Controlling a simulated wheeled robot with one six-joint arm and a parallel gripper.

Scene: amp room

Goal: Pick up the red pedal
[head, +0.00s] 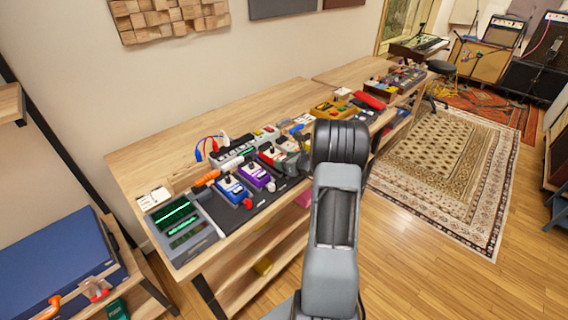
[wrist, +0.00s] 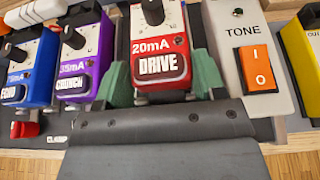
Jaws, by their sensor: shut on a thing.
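The red pedal (wrist: 160,66), marked "20mA DRIVE" with a black knob, is in the middle of the wrist view. My gripper (wrist: 162,82) has a green fingertip against each side of it and is shut on it. In the head view the red pedal (head: 269,155) shows on the bench, between the purple pedal and a grey pedal. My arm hides part of the bench beside it. I cannot tell whether the pedal is clear of the board.
Purple (wrist: 87,48) and blue (wrist: 32,65) pedals stand to the left. A grey "TONE" pedal (wrist: 247,55) with an orange switch stands close on the right, a yellow pedal (wrist: 304,60) beyond. A green-lit device (head: 181,225) sits at the bench's near end. The floor (head: 430,255) right is clear.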

